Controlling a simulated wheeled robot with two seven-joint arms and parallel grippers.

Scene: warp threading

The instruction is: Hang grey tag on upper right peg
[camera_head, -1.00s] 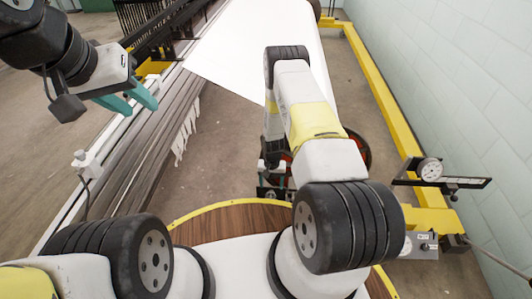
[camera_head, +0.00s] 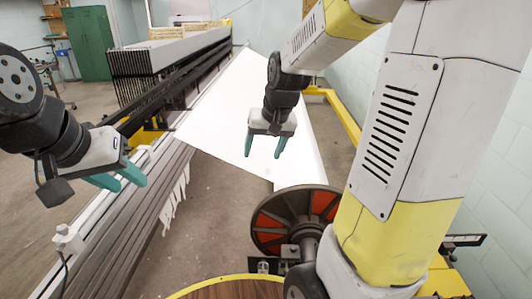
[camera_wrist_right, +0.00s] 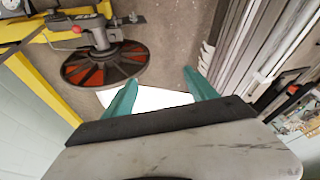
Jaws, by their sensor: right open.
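I cannot make out a grey tag or an upper right peg in either view. Several pale strips (camera_head: 176,200) hang from the side of the long grey beam; they also show in the right wrist view (camera_wrist_right: 206,58), too small to tell what they are. My right gripper (camera_head: 264,153) is open and empty, pointing down in front of the white sheet; its spread teal fingers also show in the right wrist view (camera_wrist_right: 160,77). My left gripper (camera_head: 131,184) is open with nothing visible between its fingers, above the beam's near rail.
A white sheet (camera_head: 228,108) slopes across the machine. A black reel with red panels (camera_head: 297,218) stands below my right arm. The long grey beam (camera_head: 128,215) runs along the left. A yellow frame (camera_head: 341,112) borders the right wall. Bare floor (camera_head: 210,225) lies between.

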